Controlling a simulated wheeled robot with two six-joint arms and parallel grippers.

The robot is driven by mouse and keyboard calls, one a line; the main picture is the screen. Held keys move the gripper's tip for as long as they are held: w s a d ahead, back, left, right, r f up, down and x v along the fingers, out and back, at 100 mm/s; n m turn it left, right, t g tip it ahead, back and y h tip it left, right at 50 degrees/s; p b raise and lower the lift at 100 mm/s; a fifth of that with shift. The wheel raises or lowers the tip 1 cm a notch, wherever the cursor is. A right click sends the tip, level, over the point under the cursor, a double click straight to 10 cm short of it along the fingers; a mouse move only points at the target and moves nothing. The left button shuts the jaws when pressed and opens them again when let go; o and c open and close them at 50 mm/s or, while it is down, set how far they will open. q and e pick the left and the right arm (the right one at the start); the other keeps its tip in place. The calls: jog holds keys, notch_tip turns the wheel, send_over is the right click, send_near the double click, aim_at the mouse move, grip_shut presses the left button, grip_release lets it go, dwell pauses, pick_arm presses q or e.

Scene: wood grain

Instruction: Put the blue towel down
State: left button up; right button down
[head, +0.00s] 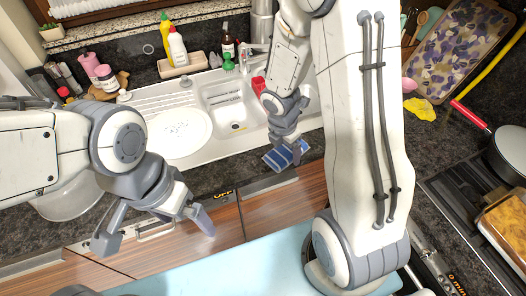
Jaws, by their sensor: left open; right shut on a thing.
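The blue towel (287,156) has lighter stripes and shows at the front edge of the dark counter, in front of the white sink (228,103). My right gripper (293,150) comes down from above and is shut on the towel. Its fingers cover part of the towel, and I cannot tell whether the towel touches the counter. My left gripper (155,232) is open and empty at the lower left, in front of the wooden cabinet fronts and well apart from the towel.
A white plate (180,132) lies on the drainboard. Bottles (177,48) stand behind the sink. A pan (508,150) and stove are at the right, with a patterned tray (465,50) behind. A light blue surface (230,268) spans the lower front.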

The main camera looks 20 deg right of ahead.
jog(key=shift+w, duration=0.2)
jog(key=p, duration=0.3)
send_over(263, 151)
jog(key=s, duration=0.2)
jog(key=shift+n, duration=0.3)
jog(key=f, duration=0.6)
jog(key=shift+w+a+f, duration=0.15)
jog(key=shift+a+f, duration=0.2)
jog(key=shift+a, duration=0.05)
notch_tip(263, 151, down, 4)
jog(key=shift+f+p, duration=0.1)
jog(key=shift+p, duration=0.25)
jog(key=shift+f+b, duration=0.55)
grip_release()
jog(key=shift+f, duration=0.1)
